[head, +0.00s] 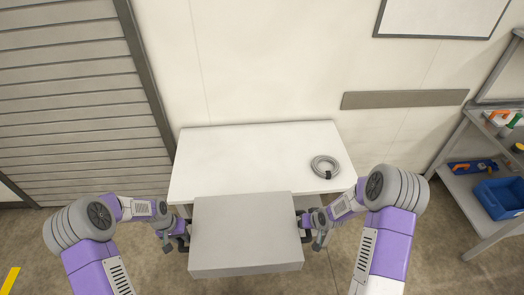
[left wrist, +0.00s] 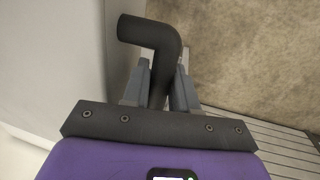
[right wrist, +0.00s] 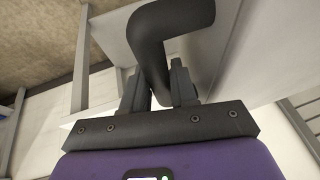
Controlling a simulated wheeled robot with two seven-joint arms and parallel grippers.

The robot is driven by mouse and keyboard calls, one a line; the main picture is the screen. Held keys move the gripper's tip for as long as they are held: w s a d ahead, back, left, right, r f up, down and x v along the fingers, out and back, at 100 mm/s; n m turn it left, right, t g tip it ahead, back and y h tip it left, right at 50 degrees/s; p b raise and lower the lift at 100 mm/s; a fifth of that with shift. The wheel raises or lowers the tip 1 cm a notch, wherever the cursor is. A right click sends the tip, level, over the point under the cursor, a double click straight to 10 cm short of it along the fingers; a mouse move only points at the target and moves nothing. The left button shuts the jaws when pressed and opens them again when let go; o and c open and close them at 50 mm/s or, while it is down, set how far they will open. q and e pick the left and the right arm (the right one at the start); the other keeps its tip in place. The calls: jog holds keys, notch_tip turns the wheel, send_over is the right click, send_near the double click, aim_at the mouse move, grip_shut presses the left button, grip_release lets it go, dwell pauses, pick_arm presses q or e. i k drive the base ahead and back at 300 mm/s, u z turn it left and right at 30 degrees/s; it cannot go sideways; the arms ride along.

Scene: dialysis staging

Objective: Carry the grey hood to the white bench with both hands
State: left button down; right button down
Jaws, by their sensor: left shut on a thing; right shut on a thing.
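The grey hood (head: 245,233) is a box held level between my two arms at the near edge of the white bench (head: 240,155). In the head view its far edge overlaps the bench's front edge; I cannot tell its height above the bench. My left gripper (head: 182,240) is at the hood's left side, shut on a black handle (left wrist: 152,35), which shows in the left wrist view. My right gripper (head: 306,228) is at the right side, shut on the other black handle (right wrist: 165,25), seen in the right wrist view. The bench's front legs are mostly hidden.
A grey shelf (head: 462,185) with a blue bin (head: 500,197) and tools stands at the right. A wall is behind the bench, and a slatted shutter (head: 75,100) is at the left.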

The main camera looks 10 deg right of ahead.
aim_at(238, 159)
jog(key=i, duration=1.4)
